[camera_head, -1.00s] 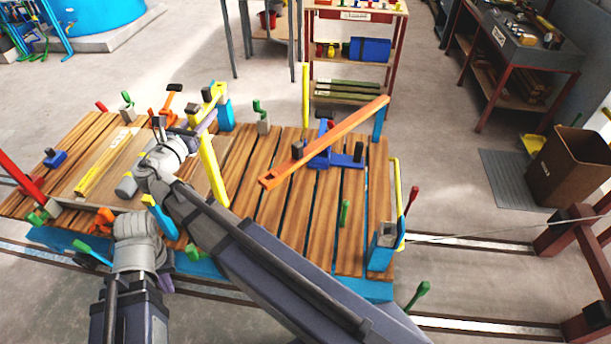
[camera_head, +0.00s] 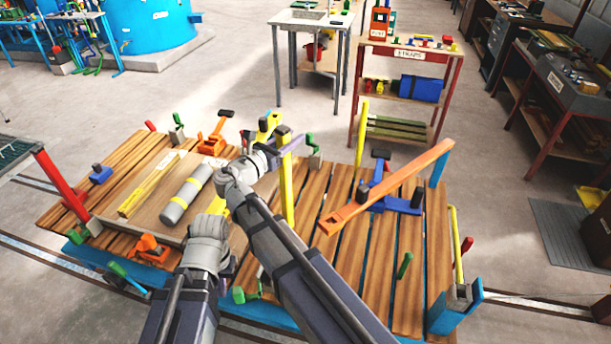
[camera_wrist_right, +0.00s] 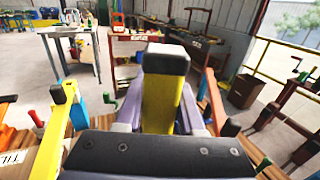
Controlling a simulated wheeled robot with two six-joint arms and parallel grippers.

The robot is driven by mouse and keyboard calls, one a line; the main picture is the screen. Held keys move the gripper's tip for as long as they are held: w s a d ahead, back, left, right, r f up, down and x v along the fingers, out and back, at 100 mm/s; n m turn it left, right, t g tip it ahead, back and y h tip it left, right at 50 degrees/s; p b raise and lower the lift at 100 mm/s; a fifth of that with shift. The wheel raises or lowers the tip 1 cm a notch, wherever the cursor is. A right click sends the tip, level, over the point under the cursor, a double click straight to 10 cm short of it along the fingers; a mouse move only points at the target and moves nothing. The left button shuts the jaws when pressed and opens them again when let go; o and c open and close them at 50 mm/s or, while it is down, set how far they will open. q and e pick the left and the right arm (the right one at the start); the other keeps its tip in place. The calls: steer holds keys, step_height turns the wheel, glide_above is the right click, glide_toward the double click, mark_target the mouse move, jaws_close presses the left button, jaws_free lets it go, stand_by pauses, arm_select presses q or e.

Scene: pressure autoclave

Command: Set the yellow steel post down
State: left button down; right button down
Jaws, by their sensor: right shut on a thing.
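The yellow steel post (camera_head: 287,190) hangs roughly upright below my right gripper (camera_head: 289,145), over the far middle of the slatted table. I cannot tell whether its lower end touches the slats. In the right wrist view the yellow post (camera_wrist_right: 158,98) with its black end cap stands between the grey-purple fingers of my right gripper (camera_wrist_right: 160,118), which is shut on it. My left gripper (camera_head: 216,206) is over the near left of the table. Its wrist hides its fingers, so its opening is unclear.
The slatted table (camera_head: 345,270) holds a board with a grey cylinder (camera_head: 187,195) and a yellow strip (camera_head: 150,185). An orange bar (camera_head: 385,188) lies across a blue clamp at right. Another yellow post (camera_head: 362,130) stands at the back edge. Front-right slats are fairly clear.

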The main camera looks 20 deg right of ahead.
steer(key=b, duration=0.6)
glide_above(286, 185)
steer(key=w+d, duration=0.3)
steer(key=w, duration=0.1)
step_height(286, 185, down, 7)
steer(key=shift+s+f, duration=0.15)
steer(key=shift+f+b, duration=0.25)
steer(key=shift+b, duration=0.1)
steer(key=c, duration=0.5)
jaws_free()
steer(key=shift+r, duration=0.1)
